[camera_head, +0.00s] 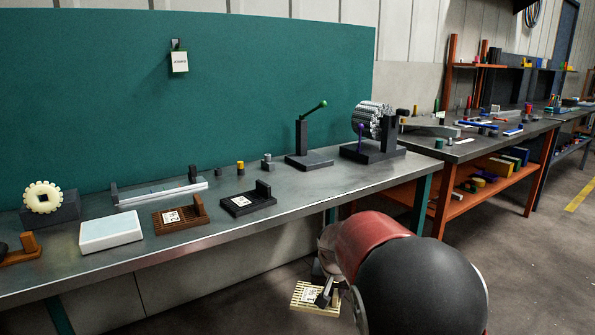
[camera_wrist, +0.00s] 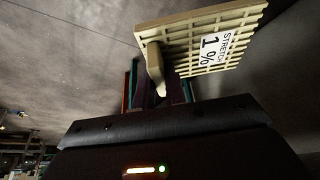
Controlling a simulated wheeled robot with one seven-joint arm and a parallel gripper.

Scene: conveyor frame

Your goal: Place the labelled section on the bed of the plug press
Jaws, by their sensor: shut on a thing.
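A cream slatted section (camera_wrist: 205,35) with a white label reading "STRETCH 1 %" (camera_wrist: 213,48) is held in my gripper (camera_wrist: 160,88). The fingers are shut on its upright tab, and the section is tilted in the wrist view. In the head view the same section (camera_head: 315,298) hangs in front of the bench, above the floor, partly hidden by my arm. A black stand with a green-knobbed lever (camera_head: 302,135) is on the bench at the back. A black base with a ribbed metal roll and purple handle (camera_head: 372,125) stands right of it. I cannot tell which is the plug press.
The steel bench (camera_head: 260,215) also bears a brown labelled section (camera_head: 190,219), a black labelled section (camera_head: 238,206), a white block (camera_head: 111,231), a long rail (camera_head: 165,192) and a cream gear (camera_head: 43,197). An orange workbench (camera_head: 480,200) stands at the right. Bare bench lies before the lever stand.

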